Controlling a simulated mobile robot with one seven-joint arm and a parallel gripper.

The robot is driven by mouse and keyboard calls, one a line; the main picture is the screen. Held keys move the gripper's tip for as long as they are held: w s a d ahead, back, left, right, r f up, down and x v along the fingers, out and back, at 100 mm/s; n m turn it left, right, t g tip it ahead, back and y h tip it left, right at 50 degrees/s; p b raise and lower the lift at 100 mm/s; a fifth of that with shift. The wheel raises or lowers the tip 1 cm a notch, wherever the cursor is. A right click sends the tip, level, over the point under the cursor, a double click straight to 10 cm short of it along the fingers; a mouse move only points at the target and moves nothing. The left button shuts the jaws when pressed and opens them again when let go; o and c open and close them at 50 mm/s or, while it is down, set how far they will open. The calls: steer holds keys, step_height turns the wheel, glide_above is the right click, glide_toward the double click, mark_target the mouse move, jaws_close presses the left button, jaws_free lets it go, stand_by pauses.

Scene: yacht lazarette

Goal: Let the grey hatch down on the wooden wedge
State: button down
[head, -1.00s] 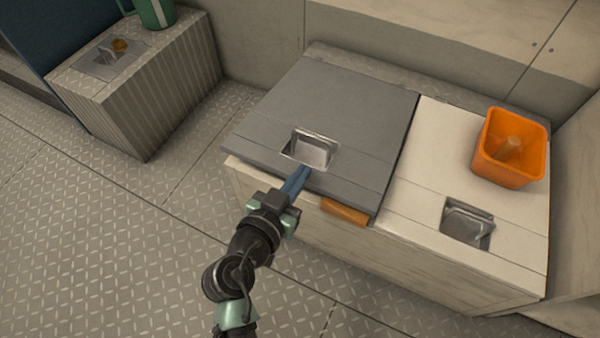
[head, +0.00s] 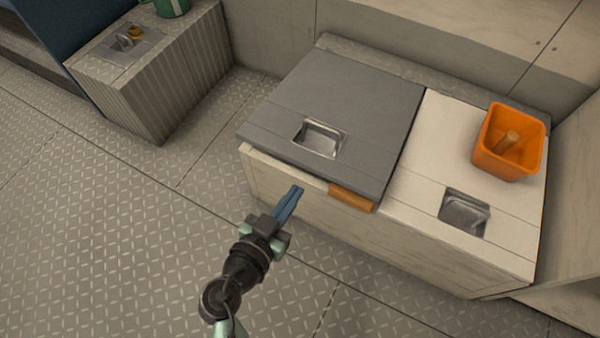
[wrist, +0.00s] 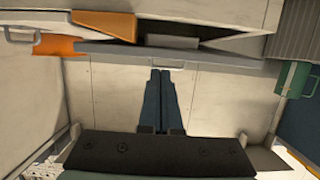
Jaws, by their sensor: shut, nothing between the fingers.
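The grey hatch (head: 350,90) lies almost flat over the left part of the locker, its front edge slightly above the rim. The orange-brown wooden wedge (head: 352,198) sticks out from under its front right corner. In the wrist view, the wedge (wrist: 105,25) sits between the rim and the hatch edge (wrist: 210,51), with a dark gap beside it. The hatch appears to rest on the wedge. My gripper (head: 297,190) is shut and empty, in front of the locker and apart from the hatch. Its blue fingers (wrist: 160,72) also show in the wrist view.
A white hatch (head: 420,185) covers the right part of the locker and carries an orange bin (head: 490,165) with a wooden-looking rod in it. A ribbed box (head: 175,85) with a green mug (head: 172,8) stands at the back left. The floor to the left is clear.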

steer(key=a+n+g+p, duration=0.1)
steer(key=a+n+p, duration=0.25)
steer(key=n, duration=1.45)
steer(key=a+n+g+p, duration=0.15)
steer(key=n+p, duration=0.35)
steer(key=n, duration=1.3)
steer(key=a+b+x, duration=0.1)
steer(key=b+x, duration=0.5)
steer(key=x, duration=0.3)
steer(key=shift+w+f+y, duration=0.2)
steer(key=shift+w+y, duration=0.2)
